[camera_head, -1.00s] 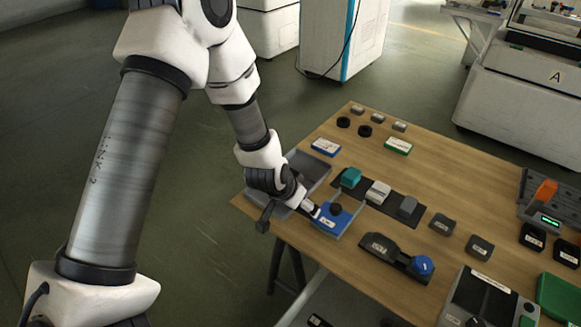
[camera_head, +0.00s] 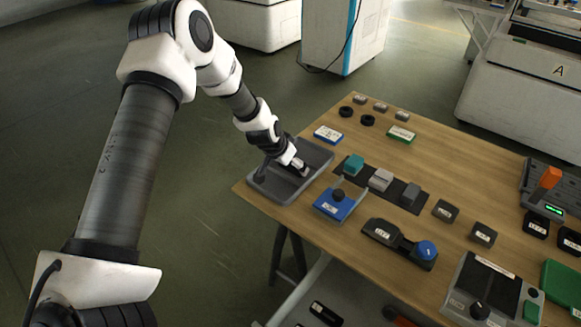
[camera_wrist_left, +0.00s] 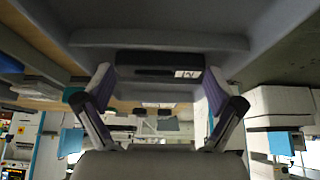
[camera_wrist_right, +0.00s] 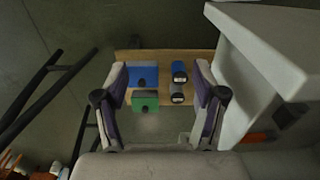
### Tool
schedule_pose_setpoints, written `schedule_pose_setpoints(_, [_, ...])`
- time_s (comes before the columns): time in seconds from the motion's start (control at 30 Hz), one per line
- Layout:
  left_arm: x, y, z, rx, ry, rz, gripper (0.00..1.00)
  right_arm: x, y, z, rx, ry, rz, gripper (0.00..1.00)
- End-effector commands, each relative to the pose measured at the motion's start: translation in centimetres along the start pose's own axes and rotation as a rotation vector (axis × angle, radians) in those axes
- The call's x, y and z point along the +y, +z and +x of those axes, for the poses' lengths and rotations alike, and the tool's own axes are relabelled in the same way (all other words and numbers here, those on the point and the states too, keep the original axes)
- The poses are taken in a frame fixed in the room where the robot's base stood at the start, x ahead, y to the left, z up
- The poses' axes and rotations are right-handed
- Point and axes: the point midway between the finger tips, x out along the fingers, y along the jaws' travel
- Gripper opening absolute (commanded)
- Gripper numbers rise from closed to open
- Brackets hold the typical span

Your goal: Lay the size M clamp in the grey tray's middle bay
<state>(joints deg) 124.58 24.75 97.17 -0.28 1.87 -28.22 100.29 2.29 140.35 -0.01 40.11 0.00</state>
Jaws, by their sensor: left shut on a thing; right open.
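The grey tray (camera_head: 273,190) lies at the left edge of the wooden table. My left gripper (camera_head: 300,168) reaches into it near its right side, fingers pointing down. In the left wrist view the fingers (camera_wrist_left: 160,95) are shut on a black block with a white label (camera_wrist_left: 150,73), which looks like the clamp; I cannot read the label for certain. A grey tray wall (camera_wrist_left: 160,38) is close beyond it. I cannot tell which bay it is over, or whether it touches the floor. My right gripper (camera_wrist_right: 160,105) is open and empty, seen only in its own wrist view.
Black labelled blocks (camera_head: 445,211), a black holder with a blue knob (camera_head: 395,243) and a control box (camera_head: 480,290) stand farther right.

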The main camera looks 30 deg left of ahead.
Motion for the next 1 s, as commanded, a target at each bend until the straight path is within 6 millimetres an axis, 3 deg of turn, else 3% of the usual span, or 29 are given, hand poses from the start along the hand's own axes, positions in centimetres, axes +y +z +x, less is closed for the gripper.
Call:
schedule_pose_setpoints(0.2, [0.0,0.2,0.5,0.002,-0.001,0.000,0.37,0.0,0.0,0.5,-0.001,0.000,0.000,0.70])
schedule_pose_setpoints(0.23, [0.0,0.2,0.4,0.001,0.000,0.000,1.00,0.0,0.0,0.4,-0.001,0.000,0.000,0.70])
schedule_pose_setpoints(0.53, [0.0,0.1,0.3,0.001,0.000,0.000,1.00,0.0,0.0,0.3,-0.001,0.000,0.000,0.70])
schedule_pose_setpoints(0.67, [0.0,-0.3,-0.6,0.001,0.000,0.000,1.00,0.0,0.0,-0.6,-0.001,0.000,0.000,0.70])
schedule_pose_setpoints(0.87, [0.0,-0.7,-4.2,0.000,0.000,-0.002,1.00,0.0,0.0,-4.9,-0.001,0.000,0.000,0.70])
schedule_pose_setpoints(1.0, [0.0,-0.7,-7.7,-0.001,0.001,-0.003,1.00,-0.1,0.0,-8.4,0.000,0.000,0.000,0.70])
